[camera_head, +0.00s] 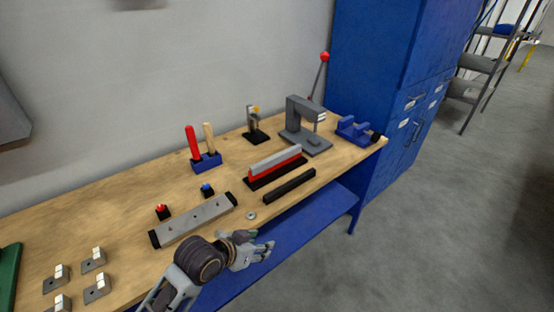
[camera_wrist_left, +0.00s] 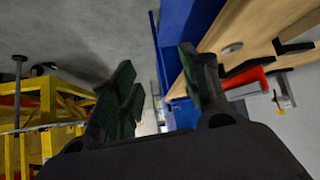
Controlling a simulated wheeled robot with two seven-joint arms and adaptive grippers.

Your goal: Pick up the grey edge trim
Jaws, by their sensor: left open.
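A light grey strip (camera_head: 274,160) lies along the top of a long red block in a black base (camera_head: 277,174), towards the back of the wooden bench. A flat grey bar with black ends (camera_head: 195,220) lies nearer the front. I cannot tell for certain which one is the edge trim. My left gripper (camera_head: 262,250) is open and empty off the bench's front edge, to the right of the flat bar and touching neither. In the left wrist view its fingers (camera_wrist_left: 160,85) are spread, with red and grey parts to their right. My right gripper is not in view.
A black bar (camera_head: 290,185) and a small metal ring (camera_head: 251,215) lie near the bench's front edge. A grey press (camera_head: 304,128), blue vise (camera_head: 354,130) and tool holder (camera_head: 206,163) stand behind. A blue shelf (camera_head: 300,232) is below. Yellow framing (camera_wrist_left: 45,110) shows in the wrist view.

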